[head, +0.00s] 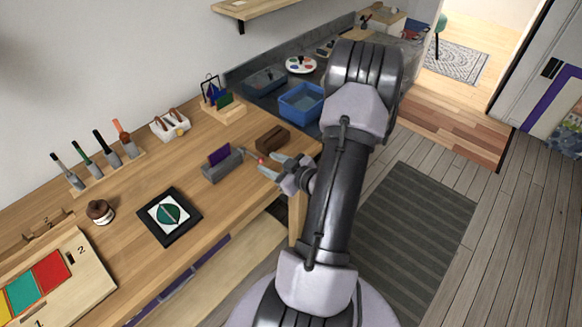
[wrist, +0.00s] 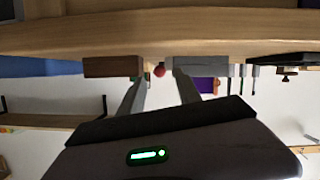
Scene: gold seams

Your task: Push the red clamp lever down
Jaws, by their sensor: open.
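The grey clamp (head: 222,168) stands on the wooden bench and holds an upright purple piece (head: 219,156). Its lever reaches out to the right and ends in a red knob (head: 261,157). My gripper (head: 272,163) is open at the bench's front edge, close to the knob. In the wrist view, which is upside down, the red knob (wrist: 159,71) appears between the two open fingertips of my gripper (wrist: 161,78). The clamp (wrist: 208,67) is partly hidden behind the right finger there. I cannot tell whether a finger touches the knob.
A brown block (head: 272,138) stands close behind my gripper. A blue bin (head: 302,103) is farther back. A black-framed tile (head: 168,215) lies left of the clamp, with a small brown-topped jar (head: 100,211) beyond it. Bare bench lies between clamp and tile.

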